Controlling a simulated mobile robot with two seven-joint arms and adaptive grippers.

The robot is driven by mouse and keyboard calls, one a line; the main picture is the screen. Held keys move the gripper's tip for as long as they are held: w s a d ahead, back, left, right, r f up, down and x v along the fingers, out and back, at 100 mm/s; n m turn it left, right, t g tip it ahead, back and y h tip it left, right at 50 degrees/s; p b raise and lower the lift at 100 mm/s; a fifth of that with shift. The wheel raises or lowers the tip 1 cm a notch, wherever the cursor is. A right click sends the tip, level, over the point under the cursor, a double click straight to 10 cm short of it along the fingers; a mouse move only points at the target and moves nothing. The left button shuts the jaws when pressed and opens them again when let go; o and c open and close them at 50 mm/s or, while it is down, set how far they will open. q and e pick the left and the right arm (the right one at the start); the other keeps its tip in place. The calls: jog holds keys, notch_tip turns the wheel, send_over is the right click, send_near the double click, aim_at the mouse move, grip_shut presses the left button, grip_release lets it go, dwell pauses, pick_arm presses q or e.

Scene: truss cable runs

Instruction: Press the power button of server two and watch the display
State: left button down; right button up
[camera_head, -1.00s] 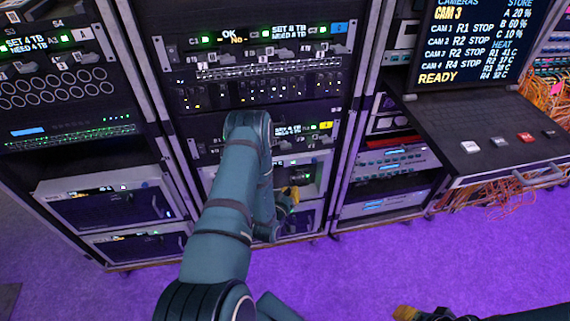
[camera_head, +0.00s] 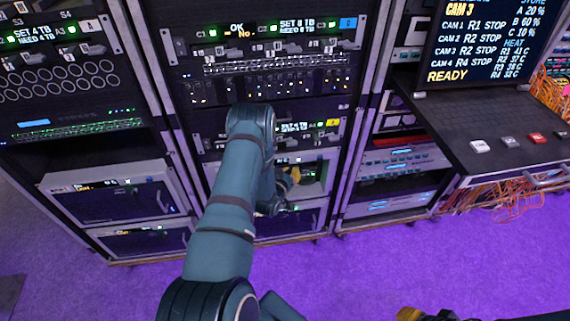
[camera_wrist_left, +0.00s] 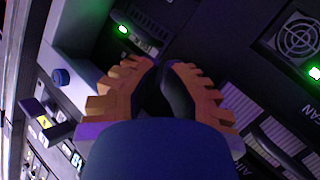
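My left gripper (camera_head: 292,176) is at the front of a grey server unit (camera_head: 314,188) low in the middle rack. In the left wrist view the ribbed orange fingers (camera_wrist_left: 160,66) converge at their tips; they look shut, with nothing seen between them. Beyond them is a dark interior with a green light (camera_wrist_left: 122,29) and a fan grille (camera_wrist_left: 299,36). A round blue button (camera_wrist_left: 61,77) sits on the pale front frame, left of the fingers and apart from them. I cannot read which unit is server two. My right gripper (camera_head: 408,314) barely shows at the bottom edge.
Another grey server (camera_head: 118,199) stands in the left rack. Upper displays read "OK No" (camera_head: 240,30) and "SET 8 TB" (camera_head: 297,27). A console shelf (camera_head: 480,120) with several buttons juts out at right, below a screen (camera_head: 496,40) reading "READY".

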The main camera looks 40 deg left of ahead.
pick_arm(q)
jog(key=shift+w+a, duration=0.25)
jog(key=shift+a, duration=0.05)
jog(key=shift+a, duration=0.1)
dwell(1.3)
jog(key=shift+w+a, duration=0.25)
